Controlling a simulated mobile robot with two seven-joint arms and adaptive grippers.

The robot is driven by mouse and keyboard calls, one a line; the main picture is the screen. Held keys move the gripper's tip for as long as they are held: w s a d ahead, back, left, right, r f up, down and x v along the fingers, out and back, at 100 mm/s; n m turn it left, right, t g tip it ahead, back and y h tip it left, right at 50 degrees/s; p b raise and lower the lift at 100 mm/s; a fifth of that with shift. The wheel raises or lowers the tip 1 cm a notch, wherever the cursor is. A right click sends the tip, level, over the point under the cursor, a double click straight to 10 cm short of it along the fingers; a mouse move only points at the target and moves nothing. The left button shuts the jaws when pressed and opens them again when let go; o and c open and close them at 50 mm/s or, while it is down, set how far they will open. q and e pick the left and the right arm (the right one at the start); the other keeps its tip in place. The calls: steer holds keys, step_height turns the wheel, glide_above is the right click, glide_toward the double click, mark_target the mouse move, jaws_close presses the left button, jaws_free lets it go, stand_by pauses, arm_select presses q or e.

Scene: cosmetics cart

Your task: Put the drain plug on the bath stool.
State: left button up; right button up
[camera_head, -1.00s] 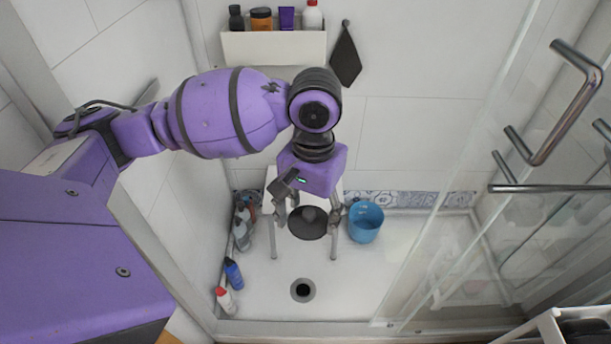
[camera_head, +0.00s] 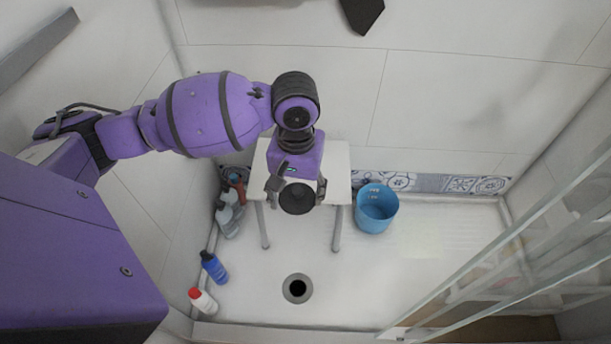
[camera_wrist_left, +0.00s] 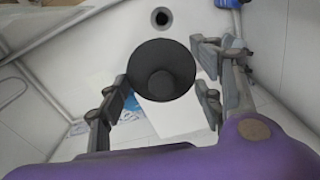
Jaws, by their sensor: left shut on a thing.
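The drain plug (camera_head: 297,198) is a dark round disc with a knob on top. My left gripper (camera_head: 297,188) is shut on it, with one finger at each side. The wrist view shows the plug (camera_wrist_left: 162,88) between the fingers of the left gripper (camera_wrist_left: 162,84). The bath stool (camera_head: 337,172) has a white seat and grey legs and stands by the back wall. In the head view the plug overlaps the stool's front edge; its height above the seat is unclear. My left gripper and wrist hide part of the seat. My right gripper is out of view.
A blue bucket (camera_head: 376,209) stands right of the stool. Several bottles line the left wall, among them a blue one (camera_head: 214,267) and a white one with a red cap (camera_head: 203,301). The floor drain (camera_head: 297,288) is open in front. Glass panels (camera_head: 520,250) are at right.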

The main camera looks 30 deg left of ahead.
arm_select(q)
steer(key=shift+n, duration=0.8)
steer(key=w+a+f+b, duration=0.3)
steer(key=w+f+b, duration=0.1)
steer(key=w+f, duration=0.1)
steer(key=w+a+f+b, duration=0.3)
steer(key=w+f+b, duration=0.1)
steer(key=w+f, duration=0.1)
steer(key=w+a+f+b, duration=0.3)
steer(key=w+f+b, duration=0.1)
steer(key=w+f, duration=0.2)
steer(key=shift+f, duration=0.85)
steer(key=shift+w+f, duration=0.1)
steer(key=shift+f, duration=0.05)
steer(key=shift+w+a+f, duration=0.1)
steer(key=shift+f, duration=0.05)
steer(key=f, duration=0.1)
steer(key=f+b, duration=0.2)
steer(key=shift+w+a+f, duration=0.15)
steer(key=shift+w+f, duration=0.1)
steer(key=shift+f, duration=0.15)
steer(key=shift+r, duration=0.2)
steer(key=shift+f, duration=0.2)
steer(key=o, duration=1.1)
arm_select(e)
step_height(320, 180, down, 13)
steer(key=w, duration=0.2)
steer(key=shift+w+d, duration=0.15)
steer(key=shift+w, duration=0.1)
